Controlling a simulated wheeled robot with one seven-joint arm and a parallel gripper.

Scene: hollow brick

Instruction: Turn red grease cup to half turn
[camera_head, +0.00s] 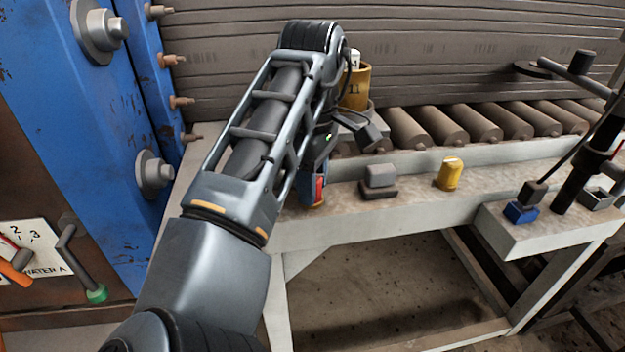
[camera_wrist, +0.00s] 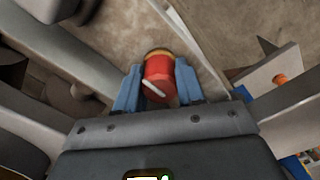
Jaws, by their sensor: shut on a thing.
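The red grease cup (camera_wrist: 160,76) is a small red cylinder with a brass-coloured end and a pale pointer line on its side. In the wrist view it sits between the two blue fingers of my gripper (camera_wrist: 158,90), which are shut on it. In the head view a strip of the red cup (camera_head: 319,190) shows beside a blue finger of my gripper (camera_head: 314,186), at the front ledge of the pale bench. My arm hides most of the cup there. The pointer slants in the wrist view; its exact turn angle is hard to tell.
A yellow cup (camera_head: 450,174) and a grey block (camera_head: 379,178) stand on the ledge to the right. A brown container (camera_head: 355,88) and rollers (camera_head: 470,124) are behind. A blue machine frame (camera_head: 85,130) rises at left. The space under the bench is open.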

